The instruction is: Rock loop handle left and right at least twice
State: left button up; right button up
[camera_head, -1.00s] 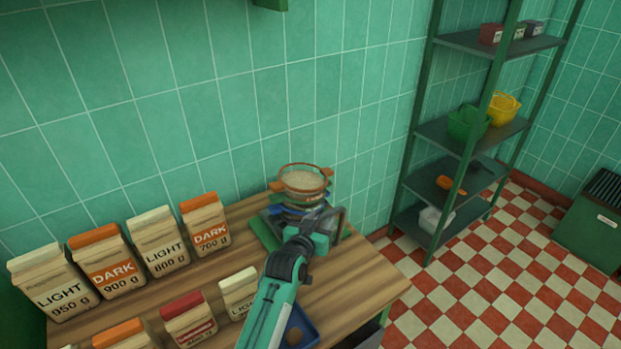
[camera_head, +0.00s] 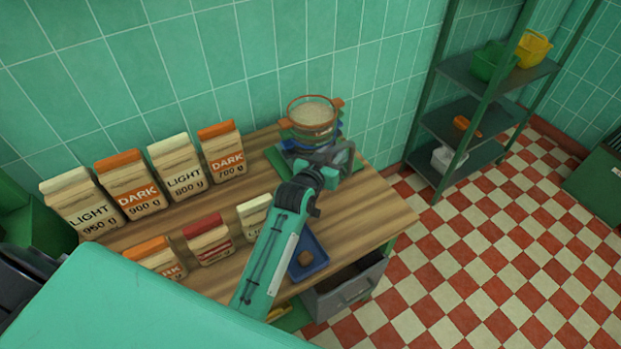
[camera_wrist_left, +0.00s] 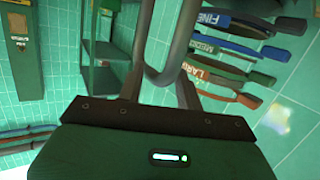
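A stack of round sieves (camera_head: 312,113) with orange rims stands at the back right of the wooden table, pale grains in the top one. A grey metal loop handle (camera_head: 350,158) is in front of the stack; in the left wrist view the loop (camera_wrist_left: 152,74) runs down between the fingers. My left gripper (camera_wrist_left: 161,83) appears shut on the loop, a finger on each side; finger contact is partly hidden. My right gripper is not in view.
Paper bags marked LIGHT and DARK (camera_head: 127,184) stand in rows on the table's left side. Shelving (camera_head: 465,125) stands right; the checkered floor (camera_head: 480,260) is clear.

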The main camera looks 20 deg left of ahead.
pick_arm(q)
jog(key=shift+p+v, duration=0.3)
jog(key=shift+v, duration=0.6)
jog(key=d+f+p+v, duration=0.1)
jog(key=p+v, duration=0.4)
jog(key=v, duration=0.6)
jog(key=shift+s+a+p, duration=0.2)
jog(key=shift+s+p, duration=0.15)
jog(key=shift+p, duration=0.05)
jog(key=shift+f, duration=0.15)
jog(key=shift+p, duration=0.3)
jog(key=shift+o, duration=0.3)
